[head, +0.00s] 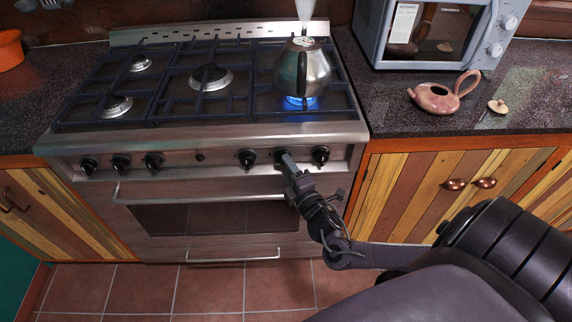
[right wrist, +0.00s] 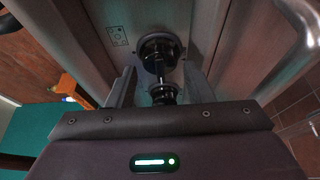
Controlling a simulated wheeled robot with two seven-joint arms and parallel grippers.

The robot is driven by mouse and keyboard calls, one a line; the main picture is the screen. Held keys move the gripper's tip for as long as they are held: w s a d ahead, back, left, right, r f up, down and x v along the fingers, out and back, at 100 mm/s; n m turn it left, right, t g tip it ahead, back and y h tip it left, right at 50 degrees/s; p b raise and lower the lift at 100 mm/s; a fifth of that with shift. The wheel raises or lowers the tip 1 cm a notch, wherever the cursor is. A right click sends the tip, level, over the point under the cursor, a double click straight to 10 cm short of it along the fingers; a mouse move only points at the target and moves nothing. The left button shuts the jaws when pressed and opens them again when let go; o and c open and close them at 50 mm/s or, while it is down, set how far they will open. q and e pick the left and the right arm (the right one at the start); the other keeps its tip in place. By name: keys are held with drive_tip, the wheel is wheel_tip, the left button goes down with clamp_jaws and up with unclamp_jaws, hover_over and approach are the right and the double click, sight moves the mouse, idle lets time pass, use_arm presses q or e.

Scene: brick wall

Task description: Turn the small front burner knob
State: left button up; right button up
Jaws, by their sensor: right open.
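The stove (head: 205,143) has a row of black knobs along its front panel. One knob (head: 280,153), second from the right, is partly hidden by my right gripper (head: 287,160). In the right wrist view, a round black knob (right wrist: 158,50) shows just beyond and between the two open fingers of the right gripper (right wrist: 158,88). I cannot tell whether the fingers touch it. A blue flame (head: 301,101) burns on the front right burner under a steel kettle (head: 304,70). The left gripper is not in view.
Another knob (head: 320,155) is close on the right and one (head: 245,159) on the left. The oven handle (head: 200,192) runs below the panel. A microwave (head: 432,35), a pink teapot (head: 435,98) and its lid (head: 497,106) stand on the right counter.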

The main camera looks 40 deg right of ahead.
drive_tip(key=shift+w+d, duration=0.15)
drive_tip(key=shift+w, duration=0.8)
drive_tip(key=shift+c, duration=0.5)
drive_tip(key=c, duration=0.6)
drive_tip(key=shift+f, duration=0.1)
